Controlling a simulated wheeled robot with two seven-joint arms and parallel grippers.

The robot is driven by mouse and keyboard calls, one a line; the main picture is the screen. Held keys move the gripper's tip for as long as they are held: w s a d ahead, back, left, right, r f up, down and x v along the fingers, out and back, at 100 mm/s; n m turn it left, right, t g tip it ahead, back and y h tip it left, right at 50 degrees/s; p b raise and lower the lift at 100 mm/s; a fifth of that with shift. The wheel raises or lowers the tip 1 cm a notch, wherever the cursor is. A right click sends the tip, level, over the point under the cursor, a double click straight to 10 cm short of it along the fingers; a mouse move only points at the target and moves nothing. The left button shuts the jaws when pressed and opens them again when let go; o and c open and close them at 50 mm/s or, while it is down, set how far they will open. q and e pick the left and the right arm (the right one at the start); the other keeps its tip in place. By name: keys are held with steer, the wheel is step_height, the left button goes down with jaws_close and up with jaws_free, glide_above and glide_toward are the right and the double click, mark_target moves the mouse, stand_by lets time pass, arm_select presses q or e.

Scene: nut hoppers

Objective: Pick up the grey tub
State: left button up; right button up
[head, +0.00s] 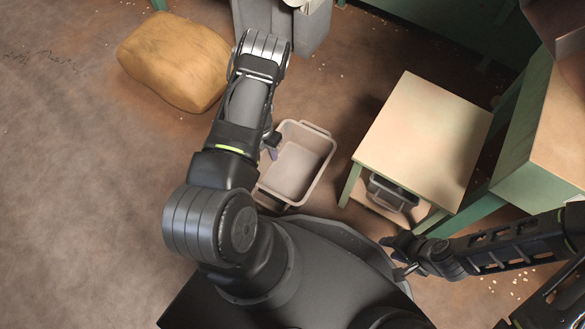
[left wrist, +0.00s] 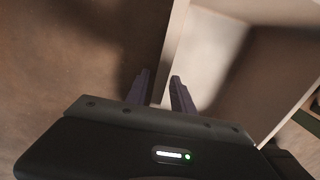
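The grey tub (head: 318,172) is an open, empty, rectangular, light grey-beige tub with handles at its ends. It stands on the floor in the middle of the head view. My left gripper (head: 270,148) is at the tub's left long side, partly hidden by my arm. In the left wrist view my left gripper (left wrist: 163,82) has its two fingers apart, with the wall of the tub (left wrist: 172,50) running between them. I cannot tell whether they touch it. My right gripper (head: 397,257) is open and empty at the lower right, away from the tub.
A small table (head: 425,135) with a pale top stands right of the tub, with a darker bin (head: 393,192) under it. A tan sack (head: 175,60) lies at the upper left. A green-framed bench (head: 545,140) stands at the right. The floor at left is clear.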

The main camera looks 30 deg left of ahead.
arm_select(q)
jaws_close()
stand_by(1.3)
